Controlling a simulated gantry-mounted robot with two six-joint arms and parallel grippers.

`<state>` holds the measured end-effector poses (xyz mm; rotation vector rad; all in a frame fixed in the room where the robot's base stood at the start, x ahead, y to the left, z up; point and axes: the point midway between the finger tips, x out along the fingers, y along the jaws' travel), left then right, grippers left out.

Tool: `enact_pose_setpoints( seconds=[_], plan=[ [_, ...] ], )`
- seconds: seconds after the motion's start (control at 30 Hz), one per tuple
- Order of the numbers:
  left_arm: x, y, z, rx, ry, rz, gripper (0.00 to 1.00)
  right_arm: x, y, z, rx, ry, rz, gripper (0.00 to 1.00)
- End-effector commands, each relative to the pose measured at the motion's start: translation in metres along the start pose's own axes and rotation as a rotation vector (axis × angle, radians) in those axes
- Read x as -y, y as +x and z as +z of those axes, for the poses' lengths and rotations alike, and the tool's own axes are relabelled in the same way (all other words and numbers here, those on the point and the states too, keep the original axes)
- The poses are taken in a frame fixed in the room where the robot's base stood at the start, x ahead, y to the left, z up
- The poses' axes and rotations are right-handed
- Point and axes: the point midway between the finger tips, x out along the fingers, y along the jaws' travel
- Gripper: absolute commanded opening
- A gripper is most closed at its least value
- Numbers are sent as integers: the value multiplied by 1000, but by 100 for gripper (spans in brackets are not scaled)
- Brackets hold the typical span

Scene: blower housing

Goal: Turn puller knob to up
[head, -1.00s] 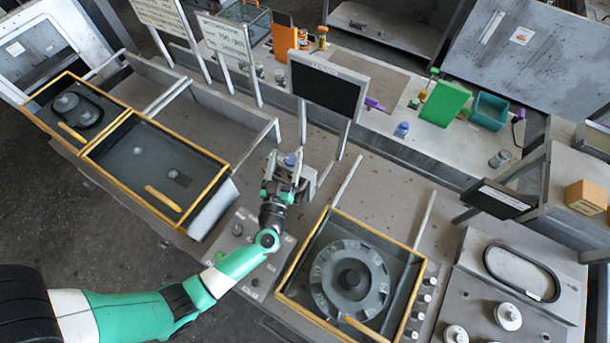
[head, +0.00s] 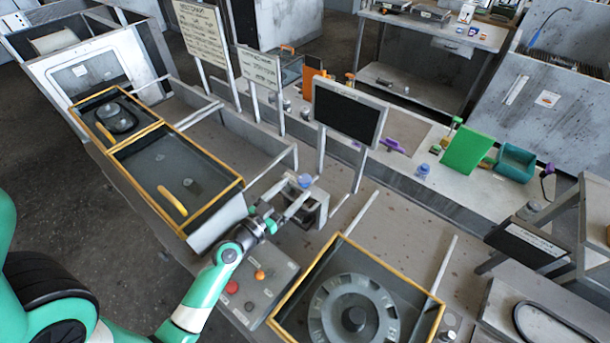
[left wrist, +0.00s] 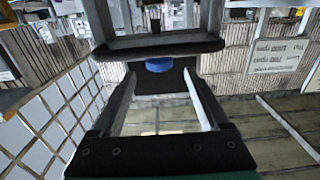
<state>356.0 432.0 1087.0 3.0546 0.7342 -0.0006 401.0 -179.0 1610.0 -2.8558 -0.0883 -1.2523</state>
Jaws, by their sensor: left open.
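The puller knob appears to be the small blue knob (head: 305,181) on top of a grey metal bracket-like housing (head: 316,205) near the middle of the bench. It also shows in the left wrist view as a blue disc (left wrist: 159,64) under a dark plate, framed between the finger ends. My left gripper (head: 290,204) is open, beside the housing on its left, with fingers pointing toward it. In the left wrist view the two fingers (left wrist: 160,98) are spread with nothing held between them. I cannot tell whether they touch the housing. My right gripper is in no view.
A panel with red and orange buttons (head: 258,284) lies below my left wrist. A yellow-framed box with a round grey part (head: 354,319) is at the lower right. A black screen (head: 348,110) stands behind the knob. A yellow-edged glass-topped box (head: 170,174) is at left.

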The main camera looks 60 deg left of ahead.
Motion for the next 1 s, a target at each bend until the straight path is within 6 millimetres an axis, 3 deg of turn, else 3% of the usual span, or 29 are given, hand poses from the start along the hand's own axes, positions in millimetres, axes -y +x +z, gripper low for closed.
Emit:
enact_pose_setpoints(
  seconds=[0.1, 0.3, 0.6, 1.0],
  plan=[
    [0, 27, -4, -2, 0, 2, 78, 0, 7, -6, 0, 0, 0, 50],
    [0, 53, -1, -1, 0, 1, 78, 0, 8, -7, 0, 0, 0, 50],
    [0, 57, 0, 0, 0, 0, 78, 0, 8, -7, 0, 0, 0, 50],
    [0, 57, 0, 0, 0, 0, 8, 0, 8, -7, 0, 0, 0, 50]
  ],
)
